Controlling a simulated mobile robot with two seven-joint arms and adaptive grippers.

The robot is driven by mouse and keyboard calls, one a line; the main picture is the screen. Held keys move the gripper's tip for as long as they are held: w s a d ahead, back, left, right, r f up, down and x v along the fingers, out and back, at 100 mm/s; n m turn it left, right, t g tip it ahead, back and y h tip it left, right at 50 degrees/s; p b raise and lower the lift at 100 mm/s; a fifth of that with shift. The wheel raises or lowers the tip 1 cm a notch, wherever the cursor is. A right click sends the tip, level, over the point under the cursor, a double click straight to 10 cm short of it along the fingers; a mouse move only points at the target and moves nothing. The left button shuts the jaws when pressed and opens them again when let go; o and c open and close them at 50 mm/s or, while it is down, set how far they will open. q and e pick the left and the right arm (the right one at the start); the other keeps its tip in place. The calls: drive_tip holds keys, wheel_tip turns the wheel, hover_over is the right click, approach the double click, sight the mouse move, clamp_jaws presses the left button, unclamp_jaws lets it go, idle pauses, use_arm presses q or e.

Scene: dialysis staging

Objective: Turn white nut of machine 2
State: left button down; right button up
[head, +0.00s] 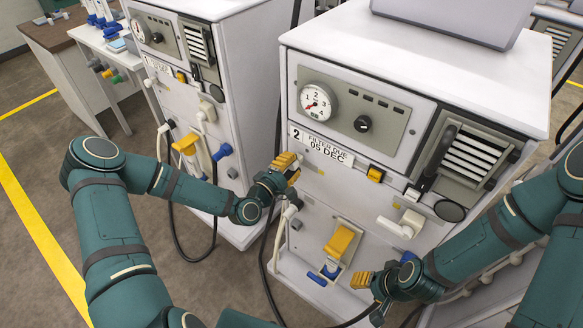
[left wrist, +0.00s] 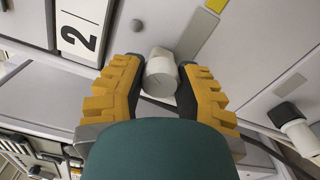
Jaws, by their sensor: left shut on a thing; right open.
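Machine 2 (head: 330,250) is the white cabinet with the "2" label (head: 296,134), which also shows in the left wrist view (left wrist: 82,38). The white nut (left wrist: 160,80) is a short round knob on its front, below that label. My left gripper (head: 288,168) is at the machine's left front edge. In the left wrist view its yellow fingers (left wrist: 160,88) are shut on the white nut, one on each side. In the head view the gripper hides the nut. My right gripper (head: 368,285) is open in front of the machine's lower front, right of the yellow-handled part.
A yellow handle (head: 340,241) and a white lever (head: 402,224) stick out of machine 2. A dark hose (head: 267,270) hangs at its left side. Another such machine (head: 230,60) stands to the left. Open floor (head: 60,170) lies further left.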

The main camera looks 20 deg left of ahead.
use_arm(q)
drive_tip(key=m+b, duration=0.2)
drive_tip(key=m, duration=0.3)
drive_tip(key=shift+a+m, duration=0.1)
drive_tip(key=shift+m, duration=0.2)
drive_tip(key=shift+w+r+m+b, duration=0.1)
drive_tip(key=shift+r+m+b, duration=0.1)
drive_tip(key=shift+m+b, duration=1.65)
drive_tip(key=shift+m+p, duration=0.45)
drive_tip(key=shift+m, duration=0.2)
drive_tip(key=shift+r, duration=0.1)
drive_tip(key=c, duration=0.6)
unclamp_jaws()
